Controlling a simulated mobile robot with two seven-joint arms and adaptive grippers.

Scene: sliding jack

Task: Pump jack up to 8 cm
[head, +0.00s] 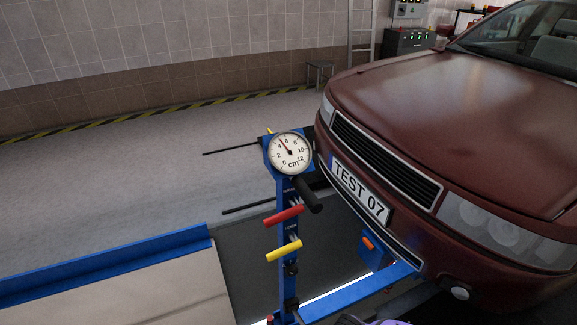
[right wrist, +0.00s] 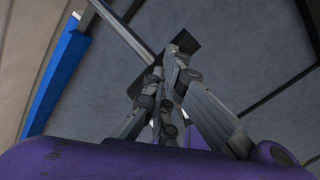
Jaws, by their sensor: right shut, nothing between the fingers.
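The jack's blue post (head: 290,245) stands upright in front of the car in the head view. Its round gauge (head: 290,153) has a cm scale, and the needle points between 4 and 6, at about 5. A black handle (head: 308,195) sticks out below the gauge. A red lever (head: 284,215) and a yellow lever (head: 284,251) lie below it. My right gripper (right wrist: 172,68) is shut and empty in the right wrist view. In the head view only a purple part of my right arm shows clearly, at the bottom edge. My left gripper is out of view.
The red car (head: 410,100) with plate TEST 07 fills the right side. A blue beam (head: 362,292) runs from the post toward its underside. A blue-edged platform (head: 120,263) lies at the lower left.

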